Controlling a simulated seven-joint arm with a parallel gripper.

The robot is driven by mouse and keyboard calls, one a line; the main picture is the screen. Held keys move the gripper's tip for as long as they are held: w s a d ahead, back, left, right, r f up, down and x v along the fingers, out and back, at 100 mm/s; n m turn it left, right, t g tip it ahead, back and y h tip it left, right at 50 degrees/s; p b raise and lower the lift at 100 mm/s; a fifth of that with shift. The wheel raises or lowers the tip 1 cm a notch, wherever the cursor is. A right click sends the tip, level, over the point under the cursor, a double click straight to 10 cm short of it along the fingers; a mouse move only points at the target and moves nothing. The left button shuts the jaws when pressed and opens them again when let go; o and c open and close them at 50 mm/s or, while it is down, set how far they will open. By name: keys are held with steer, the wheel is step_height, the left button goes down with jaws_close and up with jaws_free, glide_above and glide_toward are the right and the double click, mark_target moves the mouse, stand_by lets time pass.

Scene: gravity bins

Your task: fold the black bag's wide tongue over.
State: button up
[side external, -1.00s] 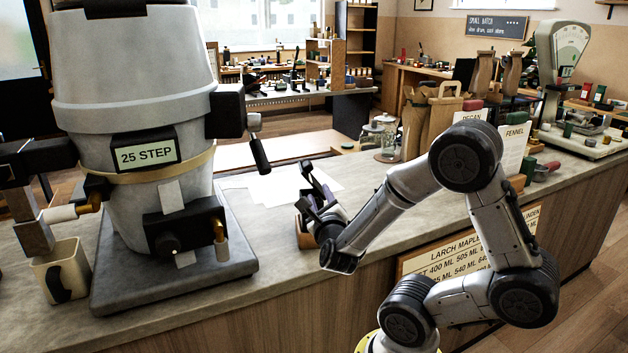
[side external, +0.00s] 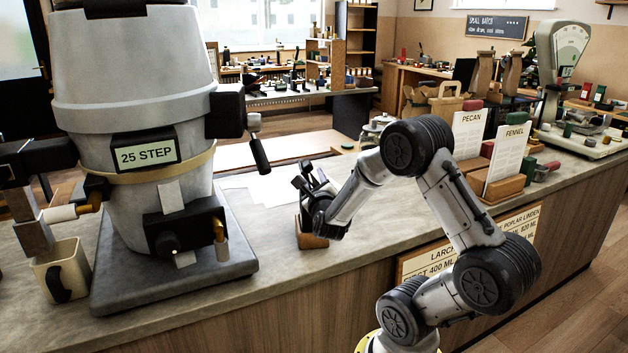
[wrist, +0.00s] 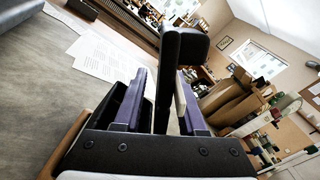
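My gripper (wrist: 160,105) has two purple-faced fingers, spread apart in the wrist view. A black upright piece (wrist: 168,85) with a head bent to the right stands between them; gaps show on both sides of it, and I cannot tell what it belongs to. In the side view my gripper (side external: 312,180) is just above a small wooden block (side external: 313,240) near the counter's front edge, hiding the block's top. I cannot make out a black bag or its wide tongue for certain in either view.
A large grey machine (side external: 130,90) labelled 25 STEP stands left on a slab. White papers (side external: 262,187) lie behind my gripper. Brown bags (side external: 437,107), a glass jar (side external: 376,130), sign cards (side external: 468,133) and a scale (side external: 560,70) stand to the right. The front middle counter is clear.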

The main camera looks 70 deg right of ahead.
jaws_close()
steer(key=shift+w+a+f+n, duration=0.1)
steer(key=shift+w+n, duration=0.1)
steer(key=shift+n, duration=0.6)
jaws_free()
